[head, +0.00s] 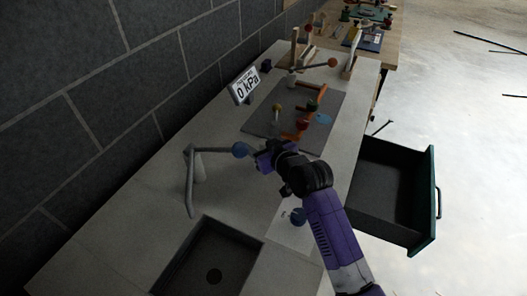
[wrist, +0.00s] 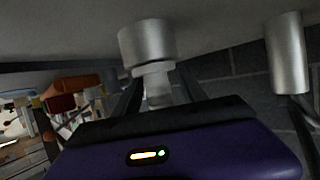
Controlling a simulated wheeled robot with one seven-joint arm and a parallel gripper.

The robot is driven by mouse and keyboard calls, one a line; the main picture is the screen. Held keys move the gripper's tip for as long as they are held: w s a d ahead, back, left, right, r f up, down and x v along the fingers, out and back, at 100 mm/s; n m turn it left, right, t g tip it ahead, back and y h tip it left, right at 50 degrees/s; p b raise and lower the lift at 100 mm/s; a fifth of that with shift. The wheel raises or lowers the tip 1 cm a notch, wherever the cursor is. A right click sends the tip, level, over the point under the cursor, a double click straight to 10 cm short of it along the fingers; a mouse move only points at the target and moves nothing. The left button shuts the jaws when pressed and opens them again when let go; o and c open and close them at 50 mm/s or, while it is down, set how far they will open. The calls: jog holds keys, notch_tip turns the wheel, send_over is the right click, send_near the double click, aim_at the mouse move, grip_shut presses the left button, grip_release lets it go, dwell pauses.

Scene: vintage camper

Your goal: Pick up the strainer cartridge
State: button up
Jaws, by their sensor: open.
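My gripper (head: 262,157) is low over the counter, near the blue ball at the end of a grey rod. In the wrist view my gripper (wrist: 158,88) has its dark fingers apart. A silver cylinder (wrist: 147,42) with a narrower pale stem (wrist: 157,84) stands in front of the jaws, the stem between the fingers. I cannot tell whether they touch it. It may be the strainer cartridge, but I cannot be sure. In the head view it is hidden or too small to make out.
A grey spout (head: 190,180) stands by the sink basin (head: 208,262). A second metal post (wrist: 287,55) shows at right in the wrist view. A dark mat (head: 262,118) holds several coloured fittings. A 0 kPa sign (head: 243,86) stands behind. An open drawer (head: 434,200) juts out right.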

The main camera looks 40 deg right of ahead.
grip_shut()
jog(key=shift+r, duration=0.1)
dwell(0.3)
